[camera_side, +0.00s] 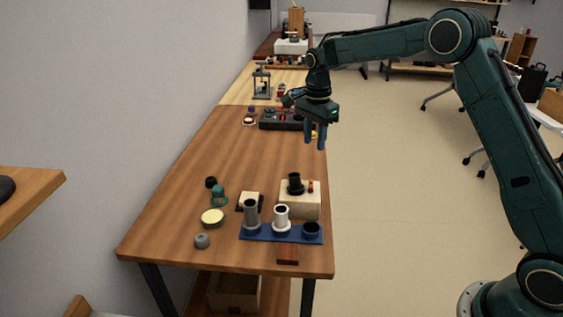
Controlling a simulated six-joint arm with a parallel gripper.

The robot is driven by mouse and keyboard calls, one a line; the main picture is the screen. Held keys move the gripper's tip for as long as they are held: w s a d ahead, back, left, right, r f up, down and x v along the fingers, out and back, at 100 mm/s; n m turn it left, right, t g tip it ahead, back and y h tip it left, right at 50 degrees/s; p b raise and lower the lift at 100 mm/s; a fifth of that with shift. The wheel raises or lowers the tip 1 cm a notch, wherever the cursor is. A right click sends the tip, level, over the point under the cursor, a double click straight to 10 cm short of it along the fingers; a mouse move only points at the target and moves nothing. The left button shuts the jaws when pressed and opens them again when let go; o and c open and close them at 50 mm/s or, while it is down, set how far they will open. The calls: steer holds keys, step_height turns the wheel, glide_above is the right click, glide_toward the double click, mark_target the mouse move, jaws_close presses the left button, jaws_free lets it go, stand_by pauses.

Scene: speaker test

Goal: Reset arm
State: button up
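My gripper (315,136) hangs pointing down over the right edge of the wooden table (180,215), above its middle stretch. My arm reaches in from the right side of the picture, bent at a high elbow. The gripper is clear of the parts at the near end of the table. It partly covers the right end of a black device (281,120) with a red display behind it.
A blue base (258,235) holds a grey cylinder (251,213), a white cylinder (282,216) and a black ring (312,230). A pale block (308,204) stands behind. Several small parts lie to the left. The table's middle is clear. A metal stand (262,83) is farther back.

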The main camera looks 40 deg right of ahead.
steer(key=s+a+r+n+t, duration=0.35)
steer(key=s+r+n, duration=0.45)
steer(key=s+r, duration=0.75)
steer(key=s+a+f+n+t, duration=0.1)
steer(key=s+n, duration=0.4)
steer(key=s, duration=0.5)
steer(key=s+a+f+n+t, duration=0.1)
steer(key=s+f+n, duration=0.2)
steer(key=s, duration=0.8)
steer(key=shift+s+n, duration=0.15)
steer(key=shift+n, duration=0.75)
